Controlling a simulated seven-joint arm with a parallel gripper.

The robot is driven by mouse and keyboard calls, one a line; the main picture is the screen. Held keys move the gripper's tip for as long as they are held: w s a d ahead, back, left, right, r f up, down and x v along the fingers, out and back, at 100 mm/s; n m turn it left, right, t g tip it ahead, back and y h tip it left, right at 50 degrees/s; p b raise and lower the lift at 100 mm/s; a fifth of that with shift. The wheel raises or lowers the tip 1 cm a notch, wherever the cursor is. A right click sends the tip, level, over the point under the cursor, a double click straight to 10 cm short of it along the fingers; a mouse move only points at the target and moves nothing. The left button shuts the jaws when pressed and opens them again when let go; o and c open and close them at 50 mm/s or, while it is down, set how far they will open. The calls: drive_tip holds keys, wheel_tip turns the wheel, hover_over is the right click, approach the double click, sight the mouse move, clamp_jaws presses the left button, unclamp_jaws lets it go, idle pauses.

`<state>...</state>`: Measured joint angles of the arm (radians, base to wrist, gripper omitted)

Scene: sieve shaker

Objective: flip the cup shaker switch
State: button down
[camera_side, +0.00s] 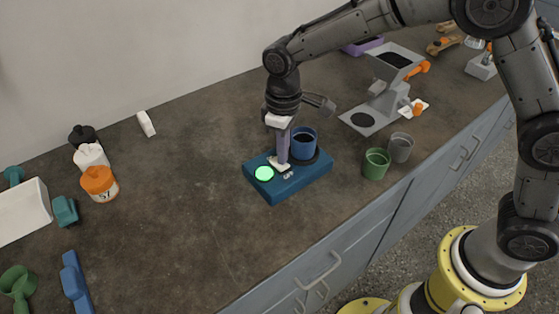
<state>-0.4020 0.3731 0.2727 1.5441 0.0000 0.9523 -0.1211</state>
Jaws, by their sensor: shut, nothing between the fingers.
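The cup shaker (297,188) is a blue box on the counter, left of the green and grey cups. A round light (264,174) on its top left glows green. A pale switch piece (279,165) lies on its top, beside the light. A dark blue cup (304,143) stands upright on the back right of the shaker. My gripper (282,158) points straight down over the switch, shut and empty. Its fingertips are at the switch; I cannot tell whether they touch it. The gripper partly hides the switch and the cup's left edge.
A green cup (376,164) and a grey cup (400,147) stand right of the shaker. A grey machine (384,98) with orange parts is behind them. Bottles, including an orange-lidded jar (99,184), stand at left. The counter (185,215) left of the shaker is clear.

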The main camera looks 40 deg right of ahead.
drive_tip(key=shift+f, duration=0.7)
idle(0.3)
drive_tip(key=shift+r, duration=3.55)
drive_tip(key=shift+d, duration=0.1)
